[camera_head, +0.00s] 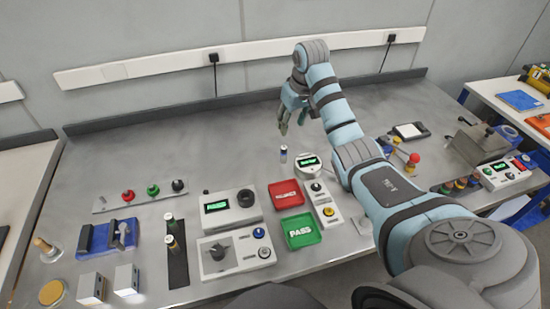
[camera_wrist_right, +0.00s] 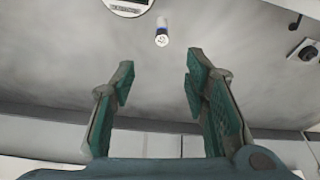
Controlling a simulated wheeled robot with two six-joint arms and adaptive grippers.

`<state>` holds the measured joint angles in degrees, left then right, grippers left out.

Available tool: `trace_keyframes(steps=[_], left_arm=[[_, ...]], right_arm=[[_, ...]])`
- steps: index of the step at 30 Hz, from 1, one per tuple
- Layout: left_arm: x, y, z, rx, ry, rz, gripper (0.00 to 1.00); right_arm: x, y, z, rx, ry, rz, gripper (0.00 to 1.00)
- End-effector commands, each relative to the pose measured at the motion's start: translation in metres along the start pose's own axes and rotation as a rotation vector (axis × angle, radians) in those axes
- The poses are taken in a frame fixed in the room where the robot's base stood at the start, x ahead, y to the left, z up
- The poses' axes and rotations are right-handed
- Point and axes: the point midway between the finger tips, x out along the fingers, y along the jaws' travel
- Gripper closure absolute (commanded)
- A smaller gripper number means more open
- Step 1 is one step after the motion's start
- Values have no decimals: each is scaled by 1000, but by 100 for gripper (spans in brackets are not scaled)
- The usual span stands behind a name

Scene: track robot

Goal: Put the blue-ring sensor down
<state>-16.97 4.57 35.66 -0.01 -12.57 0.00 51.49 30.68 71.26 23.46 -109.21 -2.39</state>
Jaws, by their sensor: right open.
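The blue-ring sensor (camera_head: 283,154) is a small white cylinder with a blue band. It stands upright on the grey bench, left of a round device with a green display. In the right wrist view the sensor (camera_wrist_right: 162,33) is ahead of the fingertips, apart from them. My right gripper (camera_head: 292,116) is open and empty, above the bench behind the sensor; its two green-padded fingers are spread in the right wrist view (camera_wrist_right: 160,85). My left gripper is not in view.
The round gauge (camera_head: 308,165) stands close to the sensor. A red tray (camera_head: 285,194) and a green PASS tray (camera_head: 301,231) lie in front. A box with a display (camera_head: 228,208) is at the left. The bench's back is clear.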

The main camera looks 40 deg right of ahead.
Motion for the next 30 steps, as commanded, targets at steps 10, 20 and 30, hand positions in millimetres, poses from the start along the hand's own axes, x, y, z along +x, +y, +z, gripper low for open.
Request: trace_keyframes(steps=[10,20,30], left_arm=[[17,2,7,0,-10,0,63],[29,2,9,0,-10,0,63],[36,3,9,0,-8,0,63]], right_arm=[[75,-11,-2,-16,-3,-7,58],[129,-9,5,-15,-3,-5,58],[151,-8,4,-14,1,-4,58]])
